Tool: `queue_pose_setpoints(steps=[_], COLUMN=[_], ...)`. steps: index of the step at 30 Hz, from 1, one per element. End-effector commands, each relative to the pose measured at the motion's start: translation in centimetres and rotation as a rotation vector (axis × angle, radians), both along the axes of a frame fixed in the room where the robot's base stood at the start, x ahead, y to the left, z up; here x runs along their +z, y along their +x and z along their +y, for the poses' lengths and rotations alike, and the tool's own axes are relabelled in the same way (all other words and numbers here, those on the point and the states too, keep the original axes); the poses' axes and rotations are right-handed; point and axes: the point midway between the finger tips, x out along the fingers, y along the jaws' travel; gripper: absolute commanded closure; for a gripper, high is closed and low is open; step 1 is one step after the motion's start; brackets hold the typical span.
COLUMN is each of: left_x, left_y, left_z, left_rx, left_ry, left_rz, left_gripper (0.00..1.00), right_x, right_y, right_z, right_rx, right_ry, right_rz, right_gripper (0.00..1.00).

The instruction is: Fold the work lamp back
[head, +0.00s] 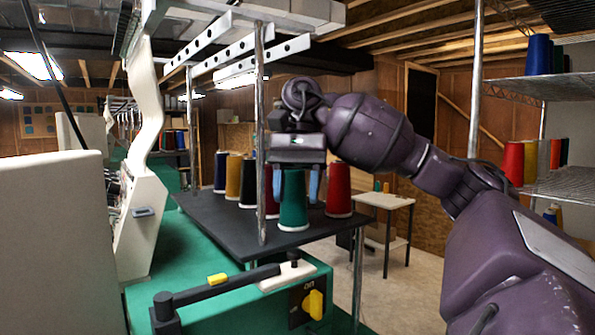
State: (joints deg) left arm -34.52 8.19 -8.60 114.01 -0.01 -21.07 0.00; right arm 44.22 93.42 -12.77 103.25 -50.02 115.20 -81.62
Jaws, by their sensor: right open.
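A black jointed bar (240,277) with a yellow piece on it lies low across the front of the green machine; it may be the work lamp, but I cannot tell. Its right end meets a cream bracket (287,277), and its left end has a thick black upright piece. My right gripper (295,188) is open and points down above the dark table, well above and behind the bar. Its two bluish fingers show on either side of a green thread cone (293,207); I cannot tell whether they touch it. The cone's top is hidden. My left gripper is out of view.
A yellow knob (313,304) marked ON sits on the green machine's front. The dark table (215,213) carries several thread cones, including a red one (339,190). A metal post (260,140) rises left of my gripper. Wire shelves (565,184) stand at the right.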

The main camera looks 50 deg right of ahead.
Motion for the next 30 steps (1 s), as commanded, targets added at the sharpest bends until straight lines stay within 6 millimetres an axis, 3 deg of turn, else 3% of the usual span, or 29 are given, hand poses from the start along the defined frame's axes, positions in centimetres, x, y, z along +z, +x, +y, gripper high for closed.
queue_pose_setpoints(steps=[3, 9, 30], left_x=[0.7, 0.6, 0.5], left_y=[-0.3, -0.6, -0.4], left_z=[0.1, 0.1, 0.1], left_rx=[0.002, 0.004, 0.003], left_ry=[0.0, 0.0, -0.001], left_rz=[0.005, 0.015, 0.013], left_gripper=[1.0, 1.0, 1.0], right_x=[1.4, 2.1, 1.9], right_y=[0.2, 0.4, 0.5], right_z=[-0.4, -0.7, -0.6], right_rx=[0.0, 0.0, -0.003], right_ry=[0.0, 0.001, 0.005], right_rz=[-0.001, 0.0, 0.007], right_gripper=[0.5, 0.5, 0.5])
